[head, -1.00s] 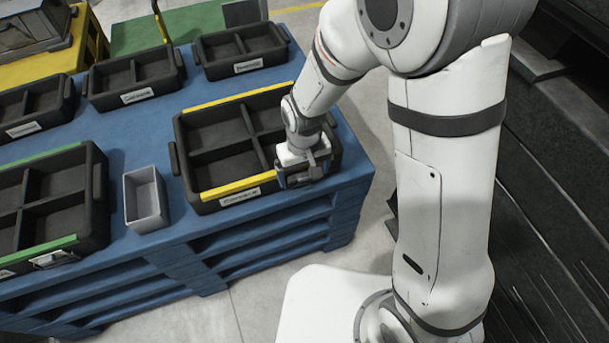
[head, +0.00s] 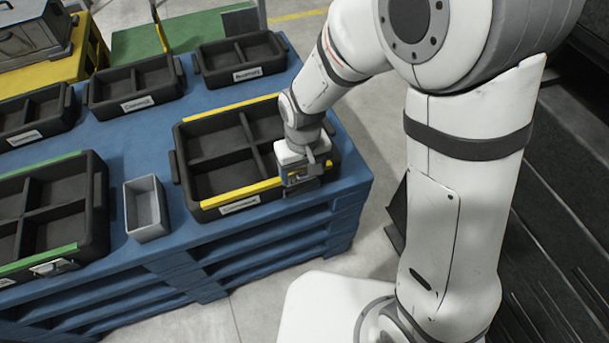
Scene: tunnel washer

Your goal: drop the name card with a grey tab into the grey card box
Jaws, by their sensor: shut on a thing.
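The grey card box (head: 146,208) is a small open grey bin on the blue table, between two black totes. It looks empty. My gripper (head: 304,178) is at the front right corner of the black tote with yellow edge strips, to the right of the box. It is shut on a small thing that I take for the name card. The gripper body hides most of that thing, and I cannot make out a grey tab on it.
The yellow-striped tote (head: 182,168) has empty compartments and a white front label (head: 239,205). A green-striped tote (head: 97,205) stands left of the box. Smaller black totes (head: 118,108) line the back. Blue table surface (head: 138,165) shows around the box.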

